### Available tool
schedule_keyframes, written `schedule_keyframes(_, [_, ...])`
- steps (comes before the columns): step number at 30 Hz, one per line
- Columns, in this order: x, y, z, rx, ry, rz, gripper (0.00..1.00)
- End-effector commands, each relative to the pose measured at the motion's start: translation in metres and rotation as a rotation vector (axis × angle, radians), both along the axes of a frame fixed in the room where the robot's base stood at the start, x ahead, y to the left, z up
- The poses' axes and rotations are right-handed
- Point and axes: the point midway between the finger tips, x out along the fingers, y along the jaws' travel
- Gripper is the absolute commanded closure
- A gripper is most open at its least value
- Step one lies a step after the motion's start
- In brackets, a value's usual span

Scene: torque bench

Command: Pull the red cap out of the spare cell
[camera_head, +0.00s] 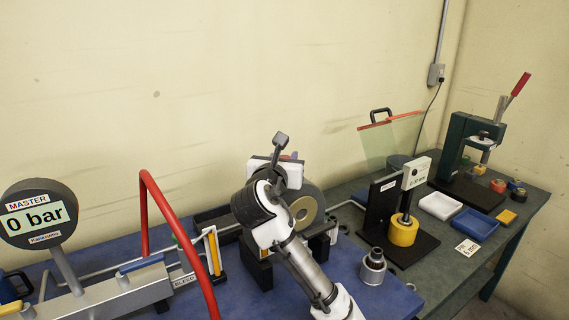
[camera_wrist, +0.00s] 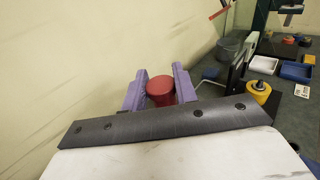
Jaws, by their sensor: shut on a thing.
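The red cap (camera_wrist: 160,87) shows in the wrist view between the two purple fingers of my gripper (camera_wrist: 159,78). The fingers are shut on it, one on each side, and its round top faces up. In the head view my gripper (camera_head: 291,157) is above the back of the blue bench, near the wall, and mostly hidden by my own wrist. The cap cannot be made out there. I cannot pick out the spare cell in either view, so I cannot tell whether the cap still sits in it.
A grey wheel-like part (camera_head: 305,212) stands behind my arm. A red hose (camera_head: 165,212) and the master gauge (camera_head: 38,215) are at left. A yellow cylinder stand (camera_head: 403,232), trays (camera_head: 440,206) and a lever press (camera_head: 470,145) stand farther right.

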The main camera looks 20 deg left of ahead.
Motion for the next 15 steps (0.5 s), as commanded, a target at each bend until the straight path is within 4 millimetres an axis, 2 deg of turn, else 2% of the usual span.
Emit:
schedule_keyframes(1, [0.000, -0.001, 0.010, 0.003, -0.016, 0.000, 1.00])
schedule_keyframes(15, [0.000, -0.001, 0.028, 0.003, -0.014, 0.000, 1.00])
